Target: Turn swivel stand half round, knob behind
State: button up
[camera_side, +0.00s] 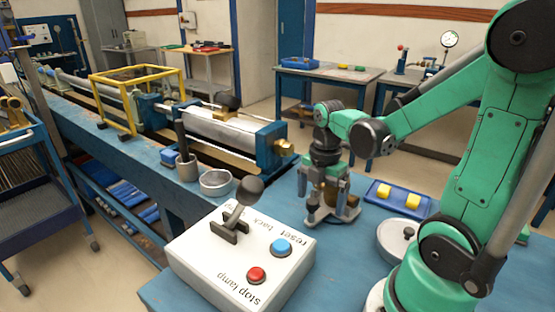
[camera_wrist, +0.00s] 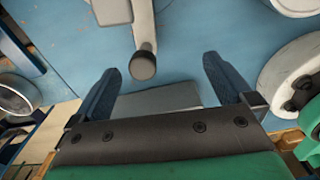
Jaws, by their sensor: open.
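In the side view a small grey stand (camera_side: 333,216) sits on the blue bench directly under my gripper (camera_side: 328,192). My gripper points down around its upper part, with brownish metal showing between the fingers. In the wrist view my gripper (camera_wrist: 164,76) is open, with its two dark fingers apart. A flat grey piece (camera_wrist: 160,99) lies between them. Just beyond it a pale arm (camera_wrist: 143,25) ends in a dark round knob (camera_wrist: 144,66), which lies between the finger lines. Whether the fingers touch anything is unclear, and my gripper hides much of the stand.
A white control box (camera_side: 240,260) with a black-knobbed lever and red and blue buttons stands at the front. A metal bowl (camera_side: 215,183) is at left. A round pale object (camera_side: 398,240) and a blue tray (camera_side: 385,204) with yellow blocks are at right.

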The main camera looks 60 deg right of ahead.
notch_tip(320, 180, up, 5)
jog(key=shift+f, duration=0.15)
dwell(0.3)
jog(key=shift+w+r, duration=0.4)
jog(key=shift+r, duration=0.2)
jog(key=shift+w+r, duration=0.4)
jog(key=shift+r, duration=0.2)
jog(key=shift+f, duration=2.8)
jog(key=shift+f, duration=0.2)
jog(key=shift+f, duration=0.9)
